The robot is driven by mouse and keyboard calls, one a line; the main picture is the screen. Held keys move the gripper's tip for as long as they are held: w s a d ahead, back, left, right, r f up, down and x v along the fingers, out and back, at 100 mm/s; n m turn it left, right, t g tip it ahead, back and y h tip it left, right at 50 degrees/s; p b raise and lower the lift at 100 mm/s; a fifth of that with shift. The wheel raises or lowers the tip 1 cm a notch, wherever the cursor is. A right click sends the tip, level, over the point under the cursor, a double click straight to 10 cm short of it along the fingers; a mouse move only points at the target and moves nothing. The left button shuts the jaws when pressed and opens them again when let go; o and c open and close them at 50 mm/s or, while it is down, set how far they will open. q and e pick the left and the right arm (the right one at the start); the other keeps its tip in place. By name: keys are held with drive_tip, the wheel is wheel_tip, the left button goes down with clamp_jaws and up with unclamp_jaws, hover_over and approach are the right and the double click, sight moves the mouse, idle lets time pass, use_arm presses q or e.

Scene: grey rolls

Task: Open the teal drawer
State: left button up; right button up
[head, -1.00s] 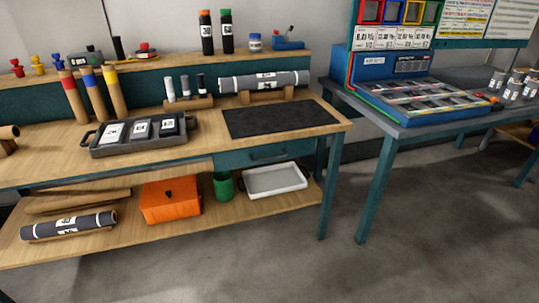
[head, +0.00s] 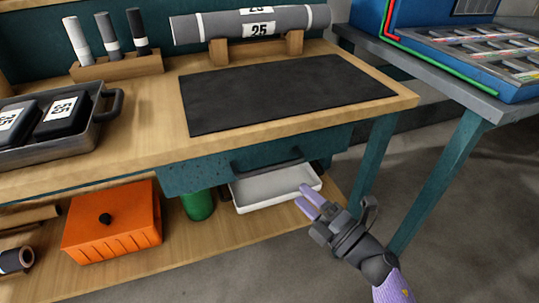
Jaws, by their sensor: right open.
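The teal drawer (head: 207,177) sits under the right part of the wooden bench top and looks closed. Its dark bar handle (head: 266,161) runs across its front. My right gripper (head: 309,201), with pale purple fingertips, is open and empty. It shows below and to the right of the handle, apart from it, with the white tray behind it in the picture. My left gripper is not in view.
A black mat (head: 280,91) lies on the bench top (head: 140,131) above the drawer. A white tray (head: 270,190), a green cup (head: 198,206) and an orange box (head: 112,222) stand on the lower shelf. A teal bench leg (head: 371,158) stands right of the drawer.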

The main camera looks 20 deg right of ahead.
sight(273, 166)
drive_tip(key=b+x, duration=0.2)
drive_tip(key=x, duration=0.7)
drive_tip(key=shift+a+r, duration=0.1)
drive_tip(key=shift+a, duration=0.05)
drive_tip(key=shift+w, duration=0.1)
drive_tip(key=shift+r, duration=0.1)
drive_tip(key=shift+c, duration=1.4)
clamp_jaws()
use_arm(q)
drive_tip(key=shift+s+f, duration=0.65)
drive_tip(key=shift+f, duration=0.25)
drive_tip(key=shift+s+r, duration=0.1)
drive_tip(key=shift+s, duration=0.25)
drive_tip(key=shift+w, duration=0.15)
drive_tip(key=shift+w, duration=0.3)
